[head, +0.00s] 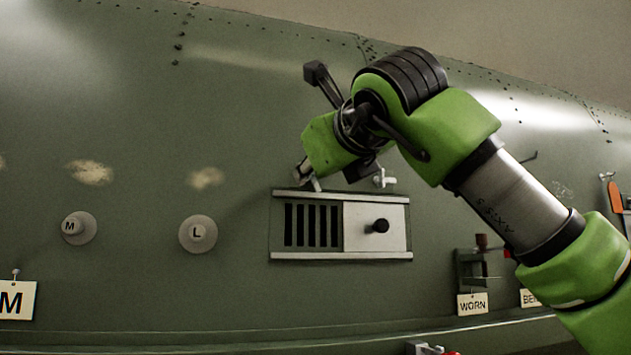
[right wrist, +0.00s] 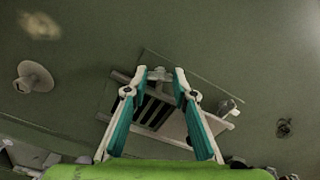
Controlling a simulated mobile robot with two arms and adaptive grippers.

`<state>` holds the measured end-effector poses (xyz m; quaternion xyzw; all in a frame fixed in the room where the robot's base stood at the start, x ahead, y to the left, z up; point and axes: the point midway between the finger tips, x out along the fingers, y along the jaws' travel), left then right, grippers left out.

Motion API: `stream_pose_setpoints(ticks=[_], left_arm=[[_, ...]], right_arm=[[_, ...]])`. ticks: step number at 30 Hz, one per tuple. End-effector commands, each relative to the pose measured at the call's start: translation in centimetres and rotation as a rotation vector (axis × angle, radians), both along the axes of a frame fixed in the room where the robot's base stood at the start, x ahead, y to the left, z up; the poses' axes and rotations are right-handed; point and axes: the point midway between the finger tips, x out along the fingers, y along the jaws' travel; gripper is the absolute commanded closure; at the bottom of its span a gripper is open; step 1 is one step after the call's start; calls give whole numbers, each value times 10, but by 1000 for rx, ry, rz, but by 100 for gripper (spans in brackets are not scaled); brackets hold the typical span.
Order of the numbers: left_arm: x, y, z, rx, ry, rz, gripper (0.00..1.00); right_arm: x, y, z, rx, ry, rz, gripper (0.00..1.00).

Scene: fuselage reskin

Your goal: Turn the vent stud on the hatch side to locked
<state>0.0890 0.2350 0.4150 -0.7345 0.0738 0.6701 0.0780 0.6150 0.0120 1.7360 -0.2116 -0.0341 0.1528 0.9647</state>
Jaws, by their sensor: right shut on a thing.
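The vent (head: 340,227) is set in the green fuselage wall, with dark slots on its left and a pale plate with a black knob (head: 378,226) on its right. Two small metal vent studs sit along its top edge. The left stud (head: 314,184) is at my right gripper (head: 304,172). In the right wrist view the right gripper (right wrist: 161,74) has its fingertips closed on this left stud (right wrist: 158,74). The right stud (head: 384,180) stands free, and it also shows in the right wrist view (right wrist: 228,107). The frames do not show which side is the hatch side. My left gripper is out of view.
Round discs marked M (head: 79,228) and L (head: 198,234) are on the wall left of the vent. A bracket (head: 478,268) above a WORN tag (head: 472,304) is at lower right, under my right arm. The wall between the L disc and the vent is clear.

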Motion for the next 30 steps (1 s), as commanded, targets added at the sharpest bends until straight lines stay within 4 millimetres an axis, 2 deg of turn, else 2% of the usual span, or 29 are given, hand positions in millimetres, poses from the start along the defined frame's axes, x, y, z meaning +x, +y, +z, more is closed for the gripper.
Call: stream_pose_setpoints(ticks=[1,15,30], left_arm=[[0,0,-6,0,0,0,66],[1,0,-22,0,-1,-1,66],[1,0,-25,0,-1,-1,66]], right_arm=[[0,1,-6,37,21,1,97],[1,2,-6,344,123,0,97],[1,2,-5,422,150,0,97]])
